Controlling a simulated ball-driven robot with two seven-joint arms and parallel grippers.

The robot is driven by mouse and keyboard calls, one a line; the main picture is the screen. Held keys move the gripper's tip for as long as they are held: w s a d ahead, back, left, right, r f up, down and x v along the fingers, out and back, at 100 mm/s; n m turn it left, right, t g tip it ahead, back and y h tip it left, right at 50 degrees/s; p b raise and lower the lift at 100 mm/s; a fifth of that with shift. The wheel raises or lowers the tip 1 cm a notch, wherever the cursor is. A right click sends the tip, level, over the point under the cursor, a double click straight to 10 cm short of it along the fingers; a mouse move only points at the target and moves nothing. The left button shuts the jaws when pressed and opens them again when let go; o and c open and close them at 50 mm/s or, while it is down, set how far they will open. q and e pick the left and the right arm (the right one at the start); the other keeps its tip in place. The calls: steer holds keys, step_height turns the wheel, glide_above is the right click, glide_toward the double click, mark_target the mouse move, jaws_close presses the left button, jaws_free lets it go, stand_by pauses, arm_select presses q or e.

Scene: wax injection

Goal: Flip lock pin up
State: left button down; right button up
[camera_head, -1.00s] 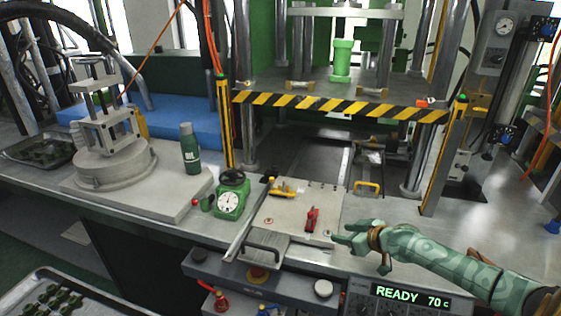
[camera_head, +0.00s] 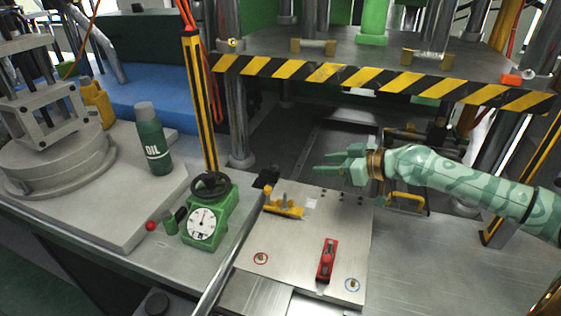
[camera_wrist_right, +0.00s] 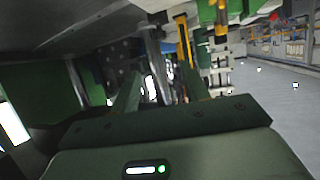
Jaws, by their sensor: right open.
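A flat metal plate (camera_head: 300,258) lies on the bench in front of the press. On it are a small red lever piece (camera_head: 327,260) lying near the right side and a yellow latch piece (camera_head: 285,206) at the back left. I cannot tell for sure which of them is the lock pin. My right gripper (camera_head: 322,163) reaches in from the right, open and empty, above and behind the plate's back edge, apart from both pieces. Its two fingers also show in the right wrist view (camera_wrist_right: 160,85), with nothing between them. My left gripper is not in view.
A green dial gauge (camera_head: 204,222) and a green oil bottle (camera_head: 153,140) stand left of the plate. The striped press edge (camera_head: 330,76) crosses above and behind the gripper. A yellow handle (camera_head: 408,197) sits below the right arm. The bench front right is bare.

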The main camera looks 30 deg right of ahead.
mark_target(275, 164)
steer(key=b+x, duration=0.4)
steer(key=x, duration=1.1)
steer(key=shift+a+f, duration=0.15)
steer(key=shift+f, duration=0.1)
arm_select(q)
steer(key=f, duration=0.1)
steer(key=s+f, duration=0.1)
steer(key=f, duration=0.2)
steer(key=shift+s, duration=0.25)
arm_select(e)
steer(key=shift+w, duration=0.1)
